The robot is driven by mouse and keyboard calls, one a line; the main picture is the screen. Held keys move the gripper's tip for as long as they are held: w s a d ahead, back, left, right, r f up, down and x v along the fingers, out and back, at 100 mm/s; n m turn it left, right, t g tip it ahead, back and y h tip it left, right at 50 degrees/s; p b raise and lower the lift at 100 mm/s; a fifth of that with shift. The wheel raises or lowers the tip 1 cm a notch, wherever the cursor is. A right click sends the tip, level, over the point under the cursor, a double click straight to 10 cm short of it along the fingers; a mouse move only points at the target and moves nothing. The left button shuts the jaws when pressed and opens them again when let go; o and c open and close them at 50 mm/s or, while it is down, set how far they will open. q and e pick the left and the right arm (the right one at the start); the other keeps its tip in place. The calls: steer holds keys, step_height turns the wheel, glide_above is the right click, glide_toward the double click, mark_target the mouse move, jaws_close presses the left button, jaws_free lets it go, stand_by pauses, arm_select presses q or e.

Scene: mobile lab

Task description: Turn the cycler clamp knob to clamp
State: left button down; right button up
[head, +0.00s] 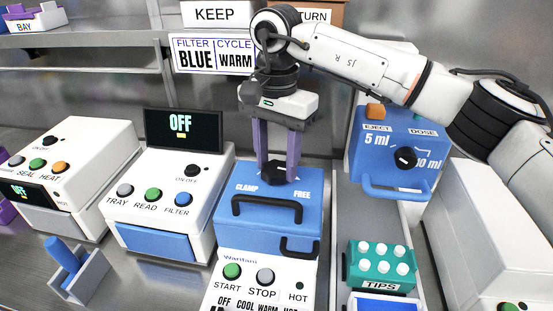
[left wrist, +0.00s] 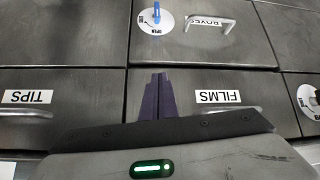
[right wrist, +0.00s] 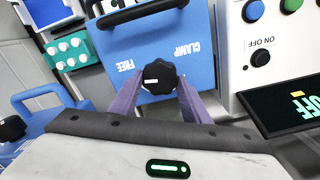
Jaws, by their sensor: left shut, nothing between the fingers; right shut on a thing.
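The cycler (head: 266,230) has a blue lid with a black clamp knob (head: 279,171) on top, between the words CLAMP and FREE. My right gripper (head: 278,174) points down over the lid, its purple fingers on either side of the knob and shut on it. In the right wrist view, the knob (right wrist: 160,77) sits between the fingertips, and its white mark points left, on the FREE side. My left gripper (left wrist: 158,82) is shut and empty in the left wrist view, in front of grey drawers. It is outside the head view.
A reader box (head: 164,205) with an OFF screen stands left of the cycler, and a sealer (head: 62,165) further left. A blue box with a 5 ml/10 ml dial (head: 405,158) and a teal tips rack (head: 381,265) are at right. The lid carries a black handle (head: 267,200).

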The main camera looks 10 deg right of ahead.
steer(key=m, duration=0.4)
steer(key=shift+d+m, duration=0.1)
steer(key=shift+m, duration=0.2)
steer(key=m, duration=0.4)
steer(key=shift+s, duration=0.1)
steer(key=m+b, duration=0.1)
steer(key=m, duration=0.4)
steer(key=shift+s, duration=0.1)
steer(key=m, duration=0.3)
steer(key=shift+m, duration=0.3)
steer(key=m+b, duration=0.1)
steer(key=m, duration=0.2)
steer(key=shift+m, duration=0.3)
steer(key=m, duration=0.4)
steer(key=shift+s+m+b, duration=0.1)
steer(key=shift+m+b, duration=0.2)
steer(key=m, duration=0.5)
steer(key=shift+a+b, duration=0.25)
steer(key=shift+b, duration=0.15)
steer(key=shift+m, duration=1.5)
